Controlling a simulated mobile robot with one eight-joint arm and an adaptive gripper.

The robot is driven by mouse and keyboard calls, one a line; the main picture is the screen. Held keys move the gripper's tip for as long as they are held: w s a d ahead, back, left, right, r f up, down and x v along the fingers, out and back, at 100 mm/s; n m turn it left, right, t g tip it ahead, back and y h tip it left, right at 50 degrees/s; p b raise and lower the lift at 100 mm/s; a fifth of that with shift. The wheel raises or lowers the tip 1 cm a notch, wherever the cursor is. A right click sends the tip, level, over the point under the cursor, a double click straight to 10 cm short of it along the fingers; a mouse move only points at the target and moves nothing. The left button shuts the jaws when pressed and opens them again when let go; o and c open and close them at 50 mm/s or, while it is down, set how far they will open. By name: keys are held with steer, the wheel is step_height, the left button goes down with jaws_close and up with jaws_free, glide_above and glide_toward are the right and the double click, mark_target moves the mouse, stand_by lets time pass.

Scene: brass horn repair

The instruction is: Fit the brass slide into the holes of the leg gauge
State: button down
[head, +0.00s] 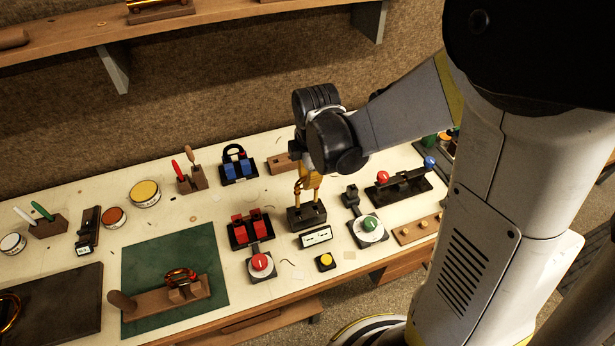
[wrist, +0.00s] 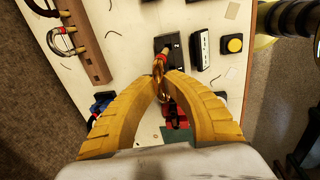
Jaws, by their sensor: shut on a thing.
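My gripper (head: 309,182) is shut on the brass slide (head: 298,188), with its yellow fingers pointing down. The slide hangs below the fingertips directly over a dark block, which looks like the leg gauge (head: 307,218). In the wrist view my fingertips (wrist: 162,83) meet around the brass slide (wrist: 159,64), which has a red band near its far end. The dark gauge (wrist: 175,50) lies just beyond it. The slide's lower ends are at or close above the gauge's top. I cannot tell whether they are in the holes, which are mostly hidden.
A white-labelled plate (head: 316,236) and a yellow button (head: 326,262) sit in front of the gauge. A red twin-block fixture (head: 250,229) stands to its left, a green knob (head: 370,224) to its right. A wooden rack (wrist: 75,30) shows at left in the wrist view.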

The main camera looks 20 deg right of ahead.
steer(key=shift+f+b, duration=0.6)
steer(key=shift+f, duration=0.5)
steer(key=shift+f+b, duration=2.65)
steer(key=shift+f, duration=0.05)
stand_by(0.7)
steer(key=c, duration=1.4)
jaws_free()
steer(key=shift+r, duration=0.1)
steer(key=r, duration=0.4)
steer(key=s+r, duration=0.1)
steer(key=r, duration=0.3)
steer(key=s+r, duration=0.1)
steer(key=r, duration=0.2)
steer(key=shift+r, duration=0.4)
